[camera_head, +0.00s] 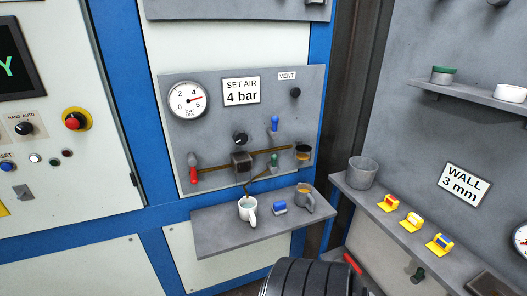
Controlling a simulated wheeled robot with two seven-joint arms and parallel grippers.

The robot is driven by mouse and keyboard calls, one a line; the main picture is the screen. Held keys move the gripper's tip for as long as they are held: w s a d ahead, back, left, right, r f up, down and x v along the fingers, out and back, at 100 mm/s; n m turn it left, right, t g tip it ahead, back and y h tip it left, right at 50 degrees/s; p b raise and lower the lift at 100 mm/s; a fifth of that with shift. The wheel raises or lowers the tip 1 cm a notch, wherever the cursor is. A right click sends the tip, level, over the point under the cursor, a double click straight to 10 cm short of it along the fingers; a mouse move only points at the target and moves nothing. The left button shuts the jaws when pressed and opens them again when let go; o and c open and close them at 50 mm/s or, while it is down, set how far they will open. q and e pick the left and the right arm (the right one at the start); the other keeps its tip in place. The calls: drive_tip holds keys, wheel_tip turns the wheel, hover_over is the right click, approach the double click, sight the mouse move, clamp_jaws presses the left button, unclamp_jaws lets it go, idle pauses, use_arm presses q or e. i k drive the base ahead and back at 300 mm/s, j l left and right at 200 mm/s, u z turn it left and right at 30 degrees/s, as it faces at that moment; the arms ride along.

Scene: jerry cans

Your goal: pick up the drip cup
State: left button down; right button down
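A white mug (247,209) with a handle stands upright on the grey shelf (222,237) below the air panel. A thin dark tube comes down from the panel's dark block (242,163) to just above it. A grey mug (305,198) with a handle stands on the right part of the same shelf, with something brownish at its top. The frame does not label either one as the drip cup. Neither of my grippers shows, and nothing is seen touching the mugs.
A small blue part (279,208) lies between the mugs. A gauge (188,100) and a red-handled valve (193,168) are on the panel above. A grey bucket (362,173) and several yellow holders stand on the right ledge. The shelf's front left is clear.

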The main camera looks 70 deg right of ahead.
sight(250, 214)
drive_tip(key=z, duration=2.05)
